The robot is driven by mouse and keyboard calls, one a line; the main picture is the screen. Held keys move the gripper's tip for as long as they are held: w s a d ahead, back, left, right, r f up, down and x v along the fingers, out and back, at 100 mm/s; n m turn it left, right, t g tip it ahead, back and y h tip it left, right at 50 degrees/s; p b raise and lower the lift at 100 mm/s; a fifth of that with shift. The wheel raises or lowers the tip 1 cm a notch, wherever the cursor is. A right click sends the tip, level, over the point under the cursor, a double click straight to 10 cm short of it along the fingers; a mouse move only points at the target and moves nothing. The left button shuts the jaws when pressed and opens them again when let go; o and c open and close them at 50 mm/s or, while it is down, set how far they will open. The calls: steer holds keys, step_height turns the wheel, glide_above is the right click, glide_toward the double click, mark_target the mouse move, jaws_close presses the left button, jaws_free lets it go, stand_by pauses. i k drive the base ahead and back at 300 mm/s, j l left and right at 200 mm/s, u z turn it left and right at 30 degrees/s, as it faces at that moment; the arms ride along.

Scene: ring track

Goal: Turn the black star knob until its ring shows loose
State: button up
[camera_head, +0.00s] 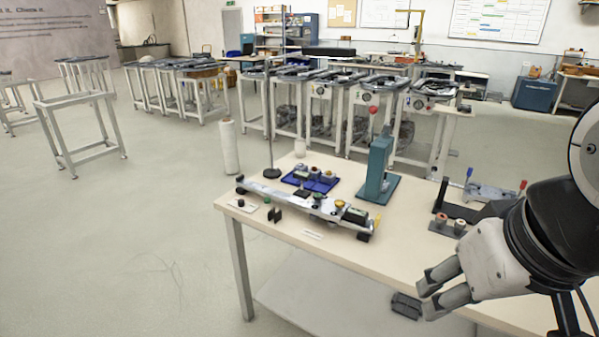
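Several small knobs show on the table, too small to tell whether any is star-shaped. A small dark knob (240,179) sits at the left end of a long grey rail fixture (290,196). A black round piece (364,237) is at the fixture's right front end. Another black knob (241,203) stands on a small pale plate left of the fixture. I cannot make out a ring or its state on any of them. My gripper (425,297) is at the lower right, apart from the fixture, with its two fingers spread and nothing between them.
A blue tray (326,186) with small parts and a teal press (378,172) stand behind the fixture. A thin pole on a round base (272,173) rises at the back left. A dark bracket with rollers (448,222) is near my arm. The table's front middle (330,262) is clear.

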mark_target(317, 197)
steer(key=i+j, duration=0.15)
steer(key=i, duration=0.5)
steer(key=i+j, duration=0.15)
steer(key=i, duration=0.45)
